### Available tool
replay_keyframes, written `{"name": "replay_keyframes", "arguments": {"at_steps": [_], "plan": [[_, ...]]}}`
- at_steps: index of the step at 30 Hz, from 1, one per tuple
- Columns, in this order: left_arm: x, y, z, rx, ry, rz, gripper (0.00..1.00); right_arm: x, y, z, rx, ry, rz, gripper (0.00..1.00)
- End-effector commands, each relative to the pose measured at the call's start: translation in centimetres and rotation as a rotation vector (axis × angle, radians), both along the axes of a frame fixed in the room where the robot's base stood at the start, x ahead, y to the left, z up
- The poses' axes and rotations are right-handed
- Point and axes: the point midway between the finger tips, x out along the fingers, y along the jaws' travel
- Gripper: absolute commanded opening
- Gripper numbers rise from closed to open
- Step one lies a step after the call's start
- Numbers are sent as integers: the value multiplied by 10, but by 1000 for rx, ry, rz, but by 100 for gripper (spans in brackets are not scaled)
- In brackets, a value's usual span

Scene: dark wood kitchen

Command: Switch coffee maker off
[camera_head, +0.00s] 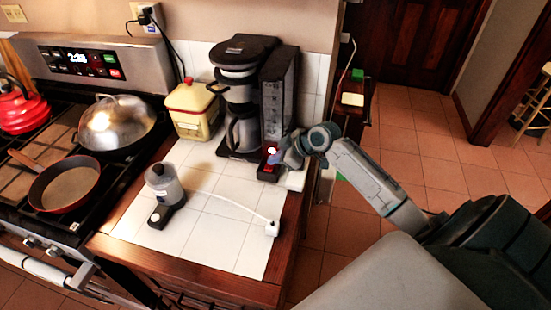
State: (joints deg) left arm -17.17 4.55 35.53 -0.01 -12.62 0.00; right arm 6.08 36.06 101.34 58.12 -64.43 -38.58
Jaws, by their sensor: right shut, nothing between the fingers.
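The black and silver coffee maker (238,85) stands at the back of the white tiled counter. A tall dark column forms its right side, and a small base with a red part (267,172) sticks out at the front. A small light spot shows just above the red part. My right gripper (277,157) is shut and empty, with its tips right at this red part. I cannot tell whether they touch it. The gripper partly hides the front of the base. My left gripper is not in view.
A small grinder (163,188) with a white cord and plug (271,229) stands on the counter. A cream canister (193,110) is left of the coffee maker. The stove (60,150) holds pans and a red kettle (20,108).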

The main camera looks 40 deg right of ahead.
Motion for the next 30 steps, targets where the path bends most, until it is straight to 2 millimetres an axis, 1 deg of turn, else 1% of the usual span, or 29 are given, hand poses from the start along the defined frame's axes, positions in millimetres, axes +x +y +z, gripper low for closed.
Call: {"name": "replay_keyframes", "arguments": {"at_steps": [1,10,19,30], "plan": [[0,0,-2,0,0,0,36,0,-1,-3,0,3,-1,0],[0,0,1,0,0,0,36,-2,1,-2,0,5,0,0],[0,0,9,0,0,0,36,-11,11,0,3,8,0,0],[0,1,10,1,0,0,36,-11,12,2,1,3,0,0]]}}
